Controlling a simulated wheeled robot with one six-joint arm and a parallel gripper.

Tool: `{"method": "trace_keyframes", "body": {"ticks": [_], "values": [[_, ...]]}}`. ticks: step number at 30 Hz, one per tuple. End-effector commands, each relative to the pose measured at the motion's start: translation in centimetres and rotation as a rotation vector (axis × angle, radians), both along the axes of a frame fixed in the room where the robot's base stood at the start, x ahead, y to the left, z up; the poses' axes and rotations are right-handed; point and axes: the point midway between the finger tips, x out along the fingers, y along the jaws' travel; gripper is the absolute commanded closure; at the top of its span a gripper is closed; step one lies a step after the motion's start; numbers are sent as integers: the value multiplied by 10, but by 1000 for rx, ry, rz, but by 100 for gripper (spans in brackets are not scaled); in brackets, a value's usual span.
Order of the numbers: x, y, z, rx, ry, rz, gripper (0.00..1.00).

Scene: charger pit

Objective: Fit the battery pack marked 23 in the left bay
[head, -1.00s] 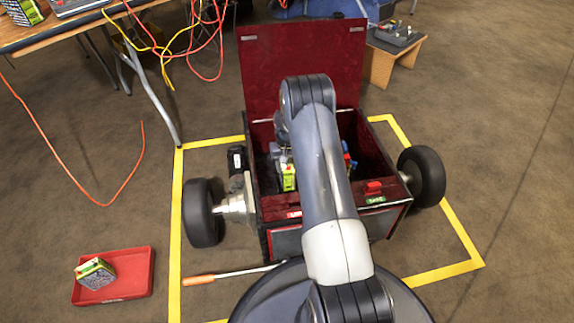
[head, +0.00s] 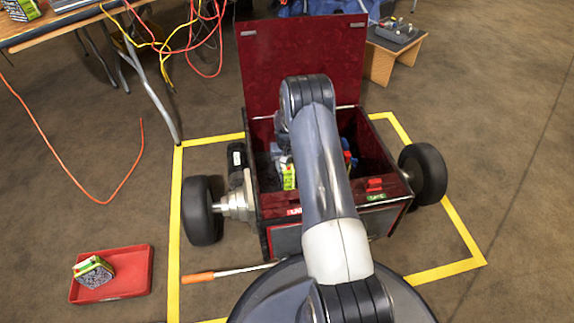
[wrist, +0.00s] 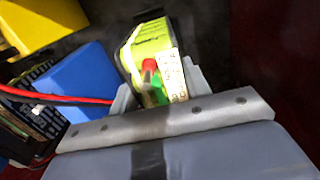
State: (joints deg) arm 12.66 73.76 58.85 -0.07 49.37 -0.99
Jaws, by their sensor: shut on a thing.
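A yellow-green battery pack (head: 289,177) is inside the left part of the dark red open box of the wheeled vehicle (head: 285,204). In the wrist view the same pack (wrist: 134,50) stands between the grey fingers of my gripper (wrist: 160,88), with a red and a green spot and a white label on its near side. I cannot read its number. My gripper is shut on it. My arm hides much of the box's middle, and I cannot tell whether the pack touches the floor of the bay.
A second pack (head: 94,270) lies in a red tray (head: 122,286) at left. The box's raised lid (head: 300,60) stands behind. In the wrist view a blue block (wrist: 82,82), a yellow block (wrist: 38,22) and a red cable (wrist: 75,100) are left of the gripper. An orange-handled tool (head: 198,278) lies in front.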

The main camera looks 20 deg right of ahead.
Motion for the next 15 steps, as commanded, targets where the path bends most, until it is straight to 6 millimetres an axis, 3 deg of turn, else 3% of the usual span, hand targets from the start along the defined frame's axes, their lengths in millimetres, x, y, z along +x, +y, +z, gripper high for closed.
{"method": "trace_keyframes", "body": {"ticks": [3, 4, 12, 15], "values": [[2, 0, 0, -1, -5, 0, 100], [2, 0, 1, -1, -5, 0, 52], [1, 0, -1, 0, -2, 0, 30], [1, 0, -1, 0, -1, 0, 29]]}}
